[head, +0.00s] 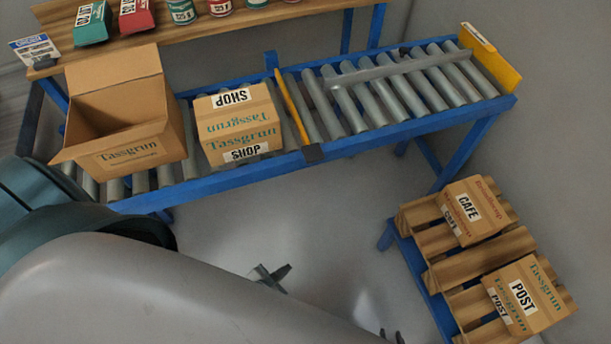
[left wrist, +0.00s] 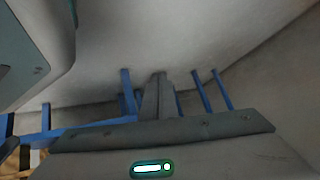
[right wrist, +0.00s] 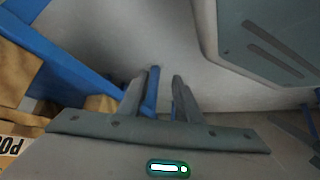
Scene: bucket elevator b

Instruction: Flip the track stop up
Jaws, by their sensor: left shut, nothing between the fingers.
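A thin orange-yellow bar (head: 291,106) crosses the conveyor just right of the SHOP carton, with a dark bracket (head: 313,153) at its near end on the blue rail. It looks like the track stop; I cannot tell surely whether it stands up or lies low. A wider yellow plate (head: 491,57) stands at the conveyor's right end. My left gripper (head: 271,277) is shut and empty, over the floor in front of the conveyor and apart from it; its fingers meet in the left wrist view (left wrist: 159,78). My right gripper (right wrist: 158,80) is open and empty, mostly out of the head view.
The SHOP carton (head: 240,124) and an open empty carton (head: 125,110) sit on the conveyor's left part. A grey bar (head: 390,70) lies across the bare rollers on the right. A pallet (head: 480,262) with CAFE and POST cartons stands lower right. A shelf (head: 180,38) runs behind.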

